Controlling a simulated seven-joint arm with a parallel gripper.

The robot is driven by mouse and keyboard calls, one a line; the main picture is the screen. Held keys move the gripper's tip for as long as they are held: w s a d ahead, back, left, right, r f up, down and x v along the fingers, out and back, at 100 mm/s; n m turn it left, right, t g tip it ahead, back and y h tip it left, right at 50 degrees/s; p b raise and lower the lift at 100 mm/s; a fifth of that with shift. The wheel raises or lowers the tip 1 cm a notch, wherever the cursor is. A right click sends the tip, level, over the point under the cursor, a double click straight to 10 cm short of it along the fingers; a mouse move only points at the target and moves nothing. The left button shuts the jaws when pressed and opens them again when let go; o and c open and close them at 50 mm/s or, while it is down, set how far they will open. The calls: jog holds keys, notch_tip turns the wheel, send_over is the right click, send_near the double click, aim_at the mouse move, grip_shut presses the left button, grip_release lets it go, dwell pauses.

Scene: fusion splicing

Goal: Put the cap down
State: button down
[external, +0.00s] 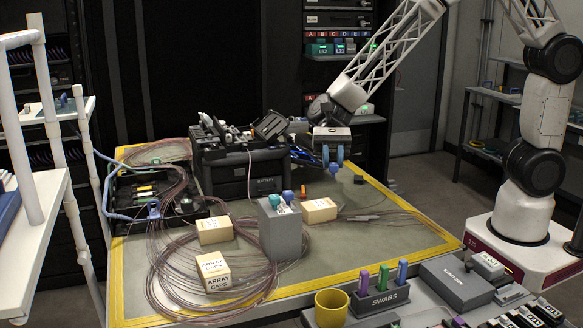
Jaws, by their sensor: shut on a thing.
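My gripper (333,160) is above the back right of the work mat, pointing down, with its blue fingers shut. A small blue cap (333,169) shows at its fingertips, held clear of the mat; its details are too small to tell. A grey block (280,235) stands near the middle of the mat, to the left and in front of my gripper. A teal cap (275,200) and a blue cap (287,196) sit on top of the block. Boxes labelled array caps (213,271) lie around it, with another box (319,210) to its right.
A black splicer (240,165) stands at the back of the yellow-edged mat (400,236). Coiled fibre (165,260) and a black tray (160,200) fill the left. A yellow cup (331,307) and swab holder (380,301) stand in front. The mat's right side is mostly clear.

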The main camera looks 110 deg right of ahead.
jog(key=w, duration=0.4)
jog(key=w+d+f, duration=0.1)
jog(key=w, duration=0.4)
jog(key=w+d, duration=0.1)
jog(key=w, duration=0.4)
jog(key=shift+w+f, duration=0.25)
jog(key=shift+f, duration=1.7)
jog(key=shift+f, duration=0.15)
jog(key=c, duration=1.2)
grip_release()
jog(key=shift+c, duration=0.2)
jog(key=shift+d+r, duration=0.15)
jog(key=shift+r, duration=0.05)
jog(key=v, duration=1.1)
jog(key=shift+s+d+r, duration=0.15)
jog(key=shift+s+d, duration=0.05)
jog(key=shift+d, duration=0.05)
